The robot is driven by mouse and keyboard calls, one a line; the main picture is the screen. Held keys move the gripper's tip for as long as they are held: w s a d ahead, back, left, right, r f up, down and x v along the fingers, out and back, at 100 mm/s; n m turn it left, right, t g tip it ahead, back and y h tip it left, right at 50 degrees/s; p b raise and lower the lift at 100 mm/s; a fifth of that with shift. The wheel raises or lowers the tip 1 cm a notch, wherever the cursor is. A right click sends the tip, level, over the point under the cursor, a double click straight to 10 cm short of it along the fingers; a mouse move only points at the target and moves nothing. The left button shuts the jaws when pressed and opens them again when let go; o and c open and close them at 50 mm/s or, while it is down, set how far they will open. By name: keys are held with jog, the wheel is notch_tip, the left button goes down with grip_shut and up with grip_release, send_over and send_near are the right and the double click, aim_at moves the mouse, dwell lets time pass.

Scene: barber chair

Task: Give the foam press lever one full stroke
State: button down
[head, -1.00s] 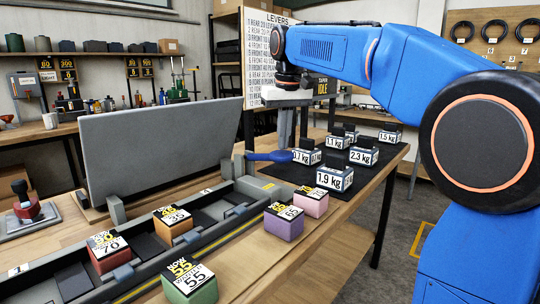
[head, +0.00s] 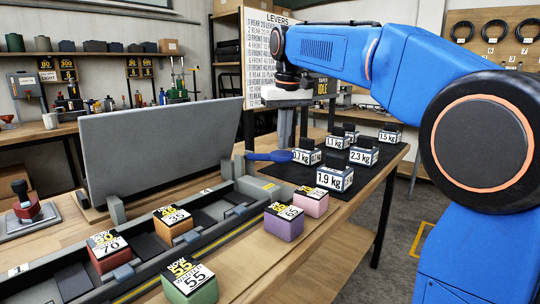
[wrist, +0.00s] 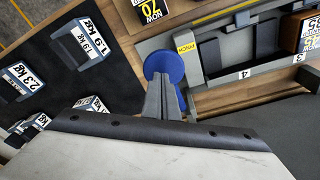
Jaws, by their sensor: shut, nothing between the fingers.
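The foam press is a long grey trough (head: 230,222) on the wooden bench with a tall grey panel (head: 155,145) along its back. A blue lever handle (head: 262,156) sticks out at the press's far right end. My gripper (head: 284,144) points down right at the handle, its fingers shut with nothing between them. In the wrist view, the round blue end of the lever (wrist: 164,60) shows just beyond and partly behind my gripper's fingertips (wrist: 163,82). I cannot tell whether the fingers touch it. A yellow "PINCH" label (wrist: 187,47) is beside it.
Several labelled weights stand on a black mat to the right, including the 1.9 kg block (head: 334,178). Colored foam blocks, such as the green one (head: 190,284) and purple one (head: 284,222), sit along the front. A red-based stamp-like device (head: 27,210) stands at the left.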

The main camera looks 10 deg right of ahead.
aim_at(283, 153)
jog(key=shift+f, duration=0.15)
jog(key=shift+f, duration=2.1)
jog(key=shift+r, duration=2.5)
jog(key=shift+r, duration=0.1)
jog(key=shift+r, duration=2.95)
